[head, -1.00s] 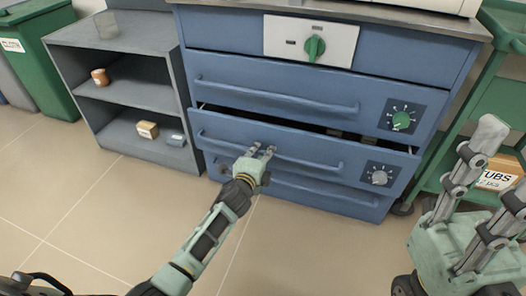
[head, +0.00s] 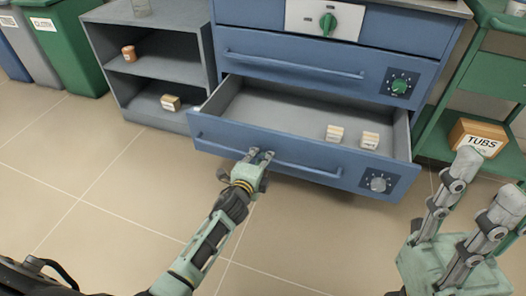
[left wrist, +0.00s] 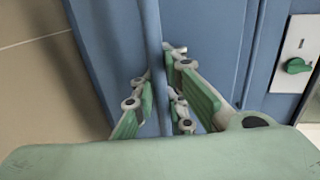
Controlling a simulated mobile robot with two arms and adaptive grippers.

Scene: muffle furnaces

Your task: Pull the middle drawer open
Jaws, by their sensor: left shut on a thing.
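The middle drawer (head: 320,155) of the blue cabinet stands well out, its grey inside showing. Two small pale labelled blocks (head: 335,133) (head: 370,140) sit inside, toward the right. The drawer has a long blue bar handle (head: 305,170) and a grey dial (head: 378,184) on its front. My left gripper (head: 261,154) is shut around the left-middle part of the handle; in the left wrist view the handle (left wrist: 153,50) runs between the fingers (left wrist: 157,82). My right gripper (head: 490,176) is open and empty at the right. The drawer below is hidden.
The upper drawer (head: 300,50) with a green dial is shut. A grey shelf (head: 165,75) stands left, beside a green bin (head: 70,45). A green cart (head: 480,85) with a TUBS box (head: 478,138) stands right. The floor in front is clear.

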